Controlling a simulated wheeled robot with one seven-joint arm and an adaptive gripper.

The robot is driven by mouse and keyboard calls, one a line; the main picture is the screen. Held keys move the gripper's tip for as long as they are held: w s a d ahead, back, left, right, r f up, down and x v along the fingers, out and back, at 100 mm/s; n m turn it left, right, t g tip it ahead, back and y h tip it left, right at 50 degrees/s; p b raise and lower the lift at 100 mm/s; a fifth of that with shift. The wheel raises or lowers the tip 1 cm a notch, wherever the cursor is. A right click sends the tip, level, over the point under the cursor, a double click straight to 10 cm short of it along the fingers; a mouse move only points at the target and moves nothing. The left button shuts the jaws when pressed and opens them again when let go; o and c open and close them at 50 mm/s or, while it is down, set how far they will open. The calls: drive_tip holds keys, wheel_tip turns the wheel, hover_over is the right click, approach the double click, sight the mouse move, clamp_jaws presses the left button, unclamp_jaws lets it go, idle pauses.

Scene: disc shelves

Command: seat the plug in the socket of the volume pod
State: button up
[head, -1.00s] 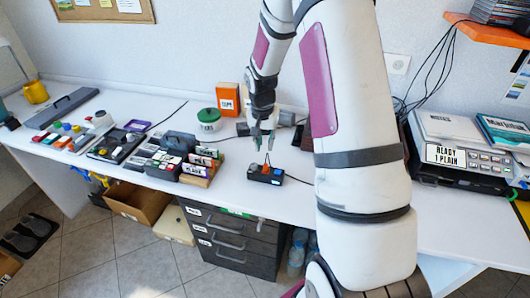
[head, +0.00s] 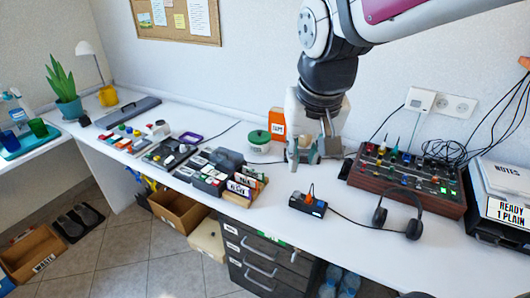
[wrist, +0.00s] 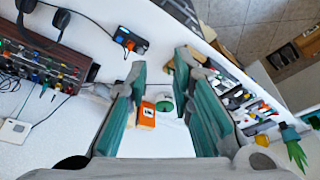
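A small black pod (head: 300,205) lies on the white desk, with an orange part (head: 310,196) and a dark cable at its top. It also shows in the wrist view (wrist: 126,42), up and left of my fingers. I cannot read its label or tell whether the orange part is the plug, or whether it is seated. My gripper (head: 308,155) hangs over the desk behind the pod, apart from it. In the wrist view, its two green-grey fingers (wrist: 160,65) are wide apart with nothing held between them.
Headphones (head: 402,215) and a mixer with knobs (head: 410,178) stand right of the pod. An orange box (head: 277,123) and a green-lidded tub (head: 259,140) are behind, left of my gripper. A disc rack (head: 243,187) stands left of the pod. The desk just before the pod is narrow.

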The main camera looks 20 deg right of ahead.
drive_tip(key=s+a+r+n+t+y, duration=0.1)
drive_tip(key=s+a+n, duration=0.2)
drive_tip(key=s, duration=0.7)
drive_tip(key=shift+s+a, duration=0.35)
drive_tip(key=shift+a, duration=0.4)
